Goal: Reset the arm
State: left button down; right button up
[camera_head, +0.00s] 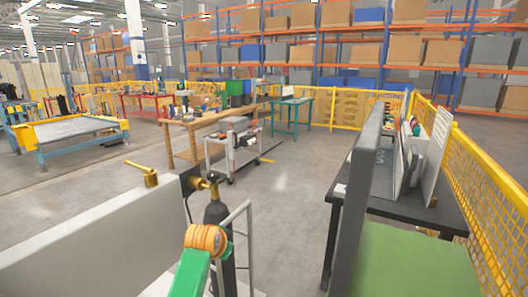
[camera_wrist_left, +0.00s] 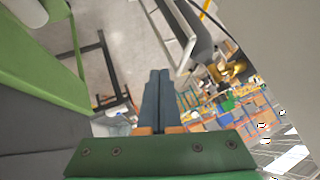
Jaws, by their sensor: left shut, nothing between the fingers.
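My left gripper (camera_wrist_left: 160,75) shows in the left wrist view. Its two dark fingers lie side by side, shut, with nothing between them, in front of a green mount with orange finger bases. In the head view a green and orange part rises from the bottom centre, in front of a dark cylinder (camera_head: 217,217) with a brass valve; no fingertips can be made out there. My right gripper is in neither view.
A pale panel (camera_head: 90,240) with a brass fitting stands at the lower left. A tall grey panel (camera_head: 358,190) and a green surface (camera_head: 415,265) are at the right, before a black table (camera_head: 425,212) and yellow fence (camera_head: 485,180). A cart (camera_head: 232,150) stands beyond open floor.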

pick_arm(q)
jog(key=s+a+f+n+g, duration=0.1)
jog(key=s+a+f, duration=0.2)
jog(key=s+f, duration=0.45)
jog(key=s+a+f+n+g, duration=0.1)
jog(key=s+a+f+n, duration=0.15)
jog(key=s+f, duration=0.5)
jog(key=s+f+g, duration=0.1)
jog(key=s+g, duration=0.2)
jog(key=s, duration=2)
notch_tip(320, 180, down, 18)
jog(key=s+g, duration=0.1)
jog(key=s, duration=0.1)
jog(key=s+a+f+g, duration=0.1)
jog(key=s+a+f, duration=0.1)
jog(key=s+f, duration=0.7)
jog(key=s, duration=0.2)
jog(key=shift+s+f+g, duration=0.25)
jog(key=shift+s+g, duration=0.05)
jog(key=shift+s, duration=0.05)
